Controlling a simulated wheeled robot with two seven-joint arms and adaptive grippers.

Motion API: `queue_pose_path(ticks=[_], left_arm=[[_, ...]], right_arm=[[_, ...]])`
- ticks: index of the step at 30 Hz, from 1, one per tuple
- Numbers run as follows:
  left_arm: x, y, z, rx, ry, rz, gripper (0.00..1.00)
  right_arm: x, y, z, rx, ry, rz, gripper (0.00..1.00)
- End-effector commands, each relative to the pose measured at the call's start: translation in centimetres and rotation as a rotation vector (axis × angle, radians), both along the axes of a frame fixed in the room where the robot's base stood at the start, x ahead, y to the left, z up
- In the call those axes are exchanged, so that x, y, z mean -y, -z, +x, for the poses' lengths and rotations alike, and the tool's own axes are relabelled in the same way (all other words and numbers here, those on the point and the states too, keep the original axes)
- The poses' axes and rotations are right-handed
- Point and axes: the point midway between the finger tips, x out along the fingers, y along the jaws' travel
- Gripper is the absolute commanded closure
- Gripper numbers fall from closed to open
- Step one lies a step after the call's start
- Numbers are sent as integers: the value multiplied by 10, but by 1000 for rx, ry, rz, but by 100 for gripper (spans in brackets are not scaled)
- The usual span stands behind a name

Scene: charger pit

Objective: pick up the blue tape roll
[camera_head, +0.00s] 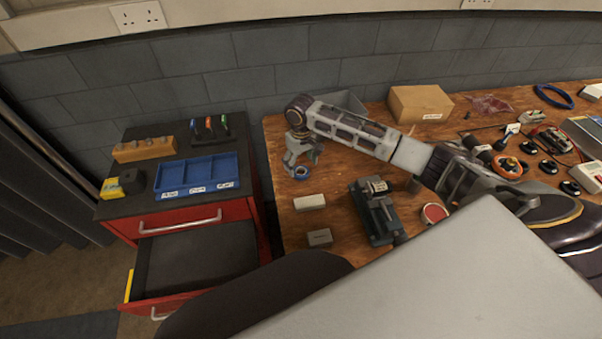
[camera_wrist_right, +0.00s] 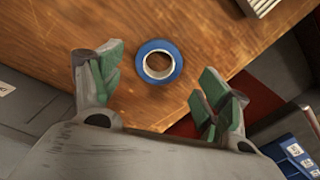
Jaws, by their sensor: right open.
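The blue tape roll (camera_head: 301,173) lies flat on the wooden workbench near its left end. In the right wrist view the blue tape roll (camera_wrist_right: 159,62) shows whole, with a pale core and the wood visible through its hole. My right gripper (camera_head: 302,158) hangs just above and behind the roll. In the wrist view my right gripper (camera_wrist_right: 160,88) is open, its green-padded fingers wide apart, with the roll slightly beyond the fingertips and between their lines. Nothing is held. My left gripper is not in view.
The workbench (camera_head: 280,135) holds a white box (camera_head: 309,202), a grey block (camera_head: 319,238), a dark vise-like tool (camera_head: 377,210) and a cardboard box (camera_head: 419,103). Left of the bench, a red cabinet (camera_head: 181,225) with an open drawer carries a blue tray (camera_head: 198,177). The wood around the roll is clear.

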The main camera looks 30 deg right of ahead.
Motion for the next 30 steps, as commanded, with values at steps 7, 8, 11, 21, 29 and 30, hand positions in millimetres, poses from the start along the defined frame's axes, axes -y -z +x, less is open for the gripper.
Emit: queue_pose_path(ticks=[7, 8, 11, 21, 29, 30], left_arm=[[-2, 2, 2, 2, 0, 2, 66], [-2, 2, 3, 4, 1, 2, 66], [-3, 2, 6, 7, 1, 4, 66], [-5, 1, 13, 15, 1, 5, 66], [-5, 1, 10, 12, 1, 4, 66], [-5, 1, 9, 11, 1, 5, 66]], right_arm=[[1, 29, 0, -1, 0, 0, 24], [1, 31, 0, -1, 0, -1, 24], [1, 36, 1, 0, 0, -1, 24], [1, 37, 0, 0, -1, -1, 24], [1, 37, 1, 0, 0, -1, 38], [1, 37, 1, 0, 0, -1, 43]])
